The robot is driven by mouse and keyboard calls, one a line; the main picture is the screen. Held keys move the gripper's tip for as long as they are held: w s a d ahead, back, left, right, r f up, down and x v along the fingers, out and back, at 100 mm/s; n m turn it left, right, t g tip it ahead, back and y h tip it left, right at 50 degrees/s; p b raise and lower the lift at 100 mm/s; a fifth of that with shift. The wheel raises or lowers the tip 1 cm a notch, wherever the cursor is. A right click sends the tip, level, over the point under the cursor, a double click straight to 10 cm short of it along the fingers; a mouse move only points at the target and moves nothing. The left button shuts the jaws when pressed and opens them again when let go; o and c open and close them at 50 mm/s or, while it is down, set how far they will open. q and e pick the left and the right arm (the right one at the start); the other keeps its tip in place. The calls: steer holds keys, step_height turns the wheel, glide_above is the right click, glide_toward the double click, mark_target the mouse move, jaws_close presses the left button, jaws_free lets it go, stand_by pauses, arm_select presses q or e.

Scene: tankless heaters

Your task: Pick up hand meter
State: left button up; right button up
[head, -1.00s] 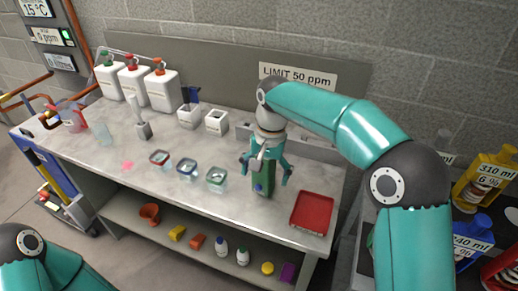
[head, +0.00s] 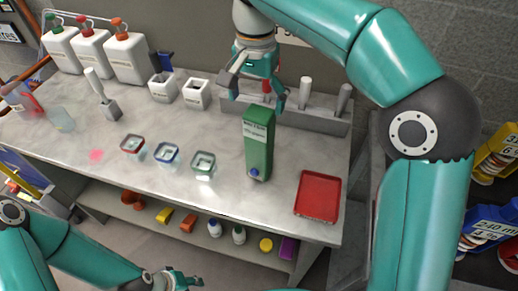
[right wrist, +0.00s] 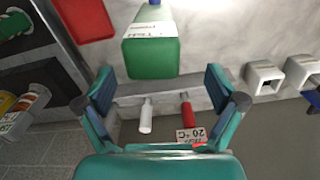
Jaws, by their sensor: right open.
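A red-handled tool with a white display reading "20 °C" (right wrist: 190,134), which looks like the hand meter, stands at the grey rack in the right wrist view. Its red part (head: 267,87) shows in the head view, partly hidden by my right gripper. My right gripper (head: 256,98) is open and empty in front of the rack, behind and above a tall green box (head: 258,148). In the right wrist view the red handle lies between its spread fingers, nearer the right one; I cannot tell the depth gap. My left gripper (head: 182,280) is low at the bottom edge, its opening unclear.
A white handle (right wrist: 146,115) stands beside the red one. The grey rack (head: 318,121) holds other handles. A red tray (head: 318,196) lies front right. White cups (head: 196,94) and small glass containers (head: 167,153) stand left.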

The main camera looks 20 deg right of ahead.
mark_target(259, 130)
step_height(259, 130, down, 2)
steer(key=shift+f, duration=0.2)
steer(key=shift+s+d+f+b, duration=0.1)
steer(key=shift+s+f+b, duration=0.15)
steer(key=shift+f, duration=0.95)
steer(key=shift+s+d+f+b, duration=0.1)
steer(key=shift+s+f+b, duration=0.1)
steer(key=shift+f, duration=1.4)
steer(key=c, duration=1.6)
